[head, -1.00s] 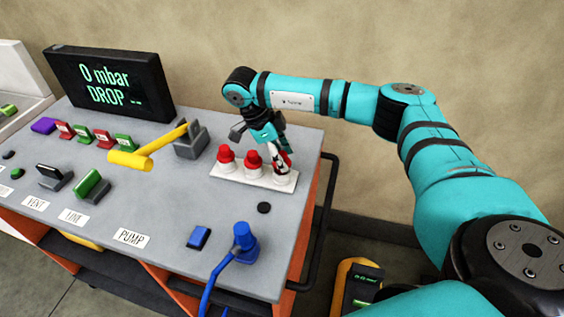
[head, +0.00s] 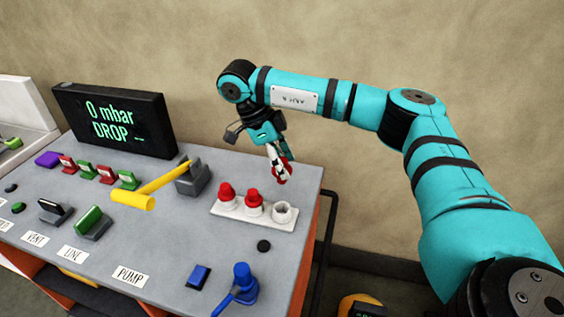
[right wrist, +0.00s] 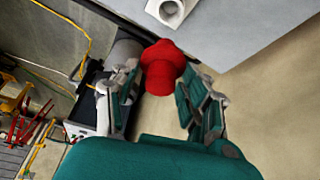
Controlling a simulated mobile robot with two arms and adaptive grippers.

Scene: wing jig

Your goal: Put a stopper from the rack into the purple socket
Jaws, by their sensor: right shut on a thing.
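The stopper also shows in the right wrist view (right wrist: 162,68), between the fingers. The white rack (head: 232,213) stands on the bench's right part. Two red stoppers (head: 226,193) sit in its left and middle places, and its right place (head: 284,212) is an empty white ring. The ring's edge shows in the right wrist view (right wrist: 170,8). A purple block (head: 48,159) lies at the bench's far left; I cannot tell if it is the socket. My left gripper is not in view.
A yellow-handled lever (head: 152,186) stands mid-bench, left of the rack. Red and green tags (head: 107,174), a black screen (head: 115,120) and switches (head: 92,223) fill the left side. A blue connector (head: 243,283) is at the front. A dark rail runs along the right edge.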

